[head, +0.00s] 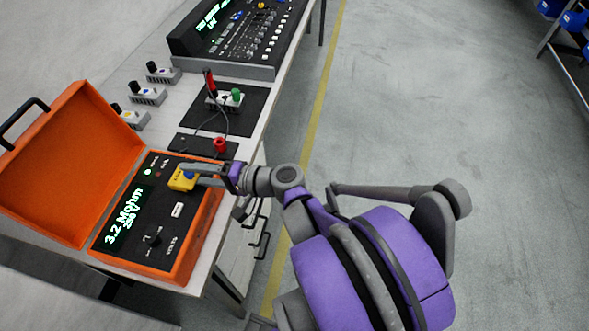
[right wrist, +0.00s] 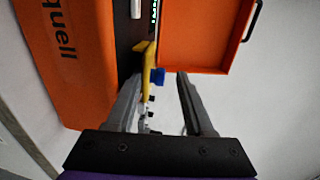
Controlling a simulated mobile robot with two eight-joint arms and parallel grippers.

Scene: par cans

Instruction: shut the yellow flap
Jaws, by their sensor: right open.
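The yellow flap (head: 180,182) is on the black panel of the orange case (head: 184,262), near the panel's upper right. It looks raised, but its exact angle is hard to tell. A small blue part (right wrist: 158,76) shows beside the flap (right wrist: 149,62) in the right wrist view. My right gripper (head: 192,170) is at the flap, partly covering it in the head view. In the right wrist view the gripper (right wrist: 160,84) is open, its left fingertip close to the flap; contact cannot be told. My left gripper is not in view.
The case's orange lid (head: 62,165) stands open at the left. A lit display (head: 122,222) and a knob (head: 152,238) are on the panel. Behind are a red plug (head: 220,146), cables, small connector boxes (head: 148,95) and a mixing console (head: 235,35).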

